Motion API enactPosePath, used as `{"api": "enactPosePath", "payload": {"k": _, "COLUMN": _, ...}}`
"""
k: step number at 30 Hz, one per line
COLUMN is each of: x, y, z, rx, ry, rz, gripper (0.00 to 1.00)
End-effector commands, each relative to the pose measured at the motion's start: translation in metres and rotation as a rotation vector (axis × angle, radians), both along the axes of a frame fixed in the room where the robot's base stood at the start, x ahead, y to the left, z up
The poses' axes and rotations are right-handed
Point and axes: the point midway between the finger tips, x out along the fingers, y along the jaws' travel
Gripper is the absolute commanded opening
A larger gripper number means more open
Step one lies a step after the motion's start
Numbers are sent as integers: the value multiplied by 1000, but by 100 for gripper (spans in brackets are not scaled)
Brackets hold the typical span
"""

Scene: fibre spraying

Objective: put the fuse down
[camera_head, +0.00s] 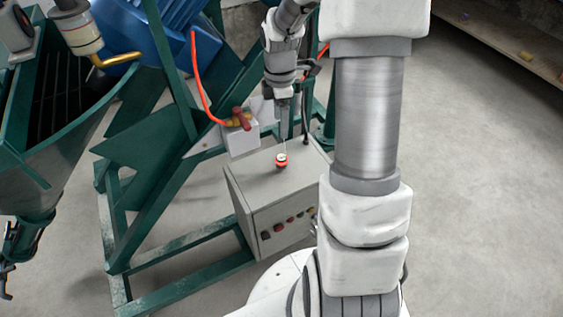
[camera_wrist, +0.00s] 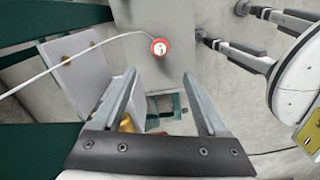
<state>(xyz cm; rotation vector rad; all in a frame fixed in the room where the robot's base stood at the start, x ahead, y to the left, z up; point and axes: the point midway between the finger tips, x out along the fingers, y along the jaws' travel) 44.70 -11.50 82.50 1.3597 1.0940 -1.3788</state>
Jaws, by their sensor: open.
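I cannot pick out the fuse with certainty. A small red round piece with a white top (camera_head: 281,160) stands on the grey control box (camera_head: 262,177). It shows in the wrist view (camera_wrist: 160,47) beyond my fingertips, apart from them. I cannot tell whether it is the fuse or a button. My gripper (camera_wrist: 160,78) is open, its two fingers spread with nothing held between them. In the head view my gripper (camera_head: 284,112) points down above the back of the box, behind the red piece.
A green steel frame (camera_head: 178,245) surrounds the box. A white plate with a red-handled valve (camera_head: 240,117) and an orange hose (camera_head: 198,75) stands left of my gripper. A blue motor (camera_head: 180,35) is behind.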

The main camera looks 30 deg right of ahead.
Motion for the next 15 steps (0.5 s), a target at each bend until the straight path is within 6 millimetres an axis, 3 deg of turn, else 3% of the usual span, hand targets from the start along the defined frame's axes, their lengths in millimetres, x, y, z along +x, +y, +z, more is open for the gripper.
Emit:
{"api": "enactPosePath", "payload": {"k": 7, "x": 2, "y": 3, "z": 14, "rx": 6, "ry": -4, "rz": 377, "gripper": 76}}
{"api": "enactPosePath", "payload": {"k": 12, "x": 2, "y": 4, "z": 18, "rx": 10, "ry": -4, "rz": 498, "gripper": 76}}
{"api": "enactPosePath", "payload": {"k": 15, "x": 1, "y": 4, "z": 10, "rx": 11, "ry": -3, "rz": 518, "gripper": 76}}
